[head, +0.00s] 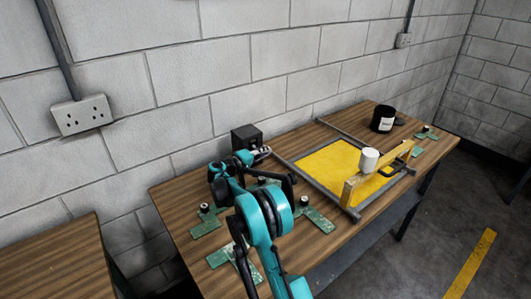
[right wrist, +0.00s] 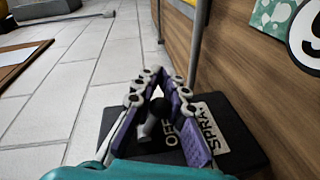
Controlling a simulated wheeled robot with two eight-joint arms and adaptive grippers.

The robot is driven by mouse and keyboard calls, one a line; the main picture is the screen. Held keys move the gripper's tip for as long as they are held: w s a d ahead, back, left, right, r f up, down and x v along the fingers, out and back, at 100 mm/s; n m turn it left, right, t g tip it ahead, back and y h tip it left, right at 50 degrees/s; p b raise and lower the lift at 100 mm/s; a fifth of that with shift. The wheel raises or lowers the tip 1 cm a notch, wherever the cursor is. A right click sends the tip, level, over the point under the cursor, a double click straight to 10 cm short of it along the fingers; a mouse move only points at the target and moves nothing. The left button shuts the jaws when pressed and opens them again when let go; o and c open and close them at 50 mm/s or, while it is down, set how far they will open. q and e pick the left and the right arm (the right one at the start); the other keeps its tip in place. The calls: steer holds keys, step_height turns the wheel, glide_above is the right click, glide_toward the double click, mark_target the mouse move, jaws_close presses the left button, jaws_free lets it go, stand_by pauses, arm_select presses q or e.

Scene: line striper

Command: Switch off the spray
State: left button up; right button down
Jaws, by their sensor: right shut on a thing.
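The black spray switch box (head: 246,138) stands at the back of the wooden table against the wall. In the right wrist view the box (right wrist: 238,135) carries a white label reading "OFF" and "SPRAY". A dark switch lever (right wrist: 157,118) stands up from it between my fingers. My right gripper (head: 260,155) is at the front of the box. In the right wrist view its purple-padded fingers (right wrist: 160,82) come together around the lever, shut on it. The fingers hide part of the lever and the label, so I cannot tell its exact position. My left gripper is not in view.
A yellow panel (head: 330,170) lies in a grey rail frame right of my arm. Green brackets (head: 318,219) lie around the table.

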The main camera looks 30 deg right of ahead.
steer(key=c, duration=1.6)
jaws_free()
steer(key=shift+f, duration=0.1)
steer(key=v, duration=1.2)
